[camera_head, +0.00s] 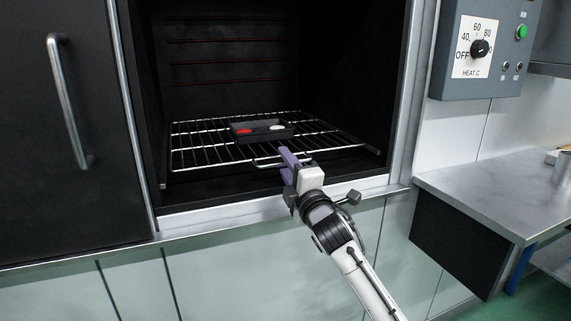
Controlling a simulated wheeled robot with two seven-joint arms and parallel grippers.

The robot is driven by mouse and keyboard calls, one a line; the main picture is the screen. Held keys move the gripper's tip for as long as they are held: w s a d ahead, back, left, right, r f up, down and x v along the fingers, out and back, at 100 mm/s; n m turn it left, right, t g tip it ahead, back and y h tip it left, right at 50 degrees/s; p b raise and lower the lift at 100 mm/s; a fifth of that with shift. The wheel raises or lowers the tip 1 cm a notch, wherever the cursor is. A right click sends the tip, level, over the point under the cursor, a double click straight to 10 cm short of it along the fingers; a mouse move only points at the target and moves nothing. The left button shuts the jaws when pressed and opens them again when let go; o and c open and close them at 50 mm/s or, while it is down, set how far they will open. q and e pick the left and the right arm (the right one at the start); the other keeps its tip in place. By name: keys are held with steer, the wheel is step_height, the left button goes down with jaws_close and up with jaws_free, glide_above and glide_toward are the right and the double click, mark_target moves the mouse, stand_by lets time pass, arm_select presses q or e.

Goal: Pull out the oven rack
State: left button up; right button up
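The wire oven rack (205,155) lies flat inside the dark, open oven. It has a wire loop handle (262,165) at its front edge. A small dark tray (262,138) sits on the rack and holds a red piece (244,131) and a pale piece (277,127). My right gripper (284,163) is at the front of the rack, at the loop handle. Its purple fingers look spread apart, and the view does not settle whether the handle wire is between them. My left gripper is out of view.
The oven door (60,140) with its long bar handle (68,105) stands open at the left. A control box (478,48) with a heat dial is on the right wall. A grey counter (500,190) stands at the right. The oven's front sill (200,218) lies below the rack.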

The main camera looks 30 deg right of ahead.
steer(key=shift+c, duration=0.4)
jaws_close()
stand_by(1.1)
